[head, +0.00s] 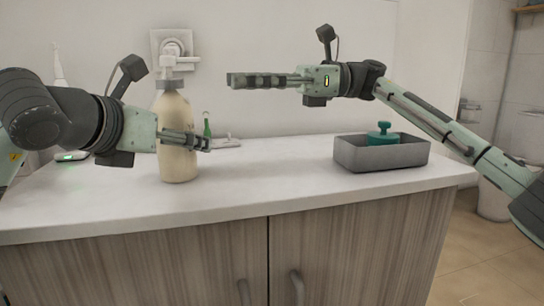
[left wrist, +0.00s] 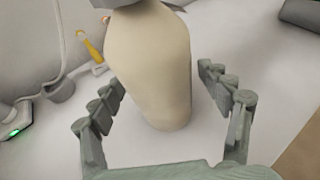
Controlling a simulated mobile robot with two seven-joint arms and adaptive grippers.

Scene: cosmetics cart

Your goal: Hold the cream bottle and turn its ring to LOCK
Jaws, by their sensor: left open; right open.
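The cream bottle (head: 177,152) stands upright on the white counter, with a grey ring (head: 170,84) at its neck and a white pump top (head: 171,50). My left gripper (head: 203,143) is at the bottle's body, its fingers partly hidden from the head. In the left wrist view the bottle (left wrist: 155,65) stands between the open, spread fingers of this gripper (left wrist: 168,112), with gaps on both sides. My right gripper (head: 232,80) is open and empty in the air, right of the bottle at about ring height. Any markings on the ring are too small to read.
A grey tray (head: 382,163) holding a teal lidded jar (head: 381,134) stands at the counter's right. A small green bottle (head: 207,127) is behind the cream bottle. A wall socket (head: 178,48) is behind the pump. The counter's middle (head: 270,165) is clear.

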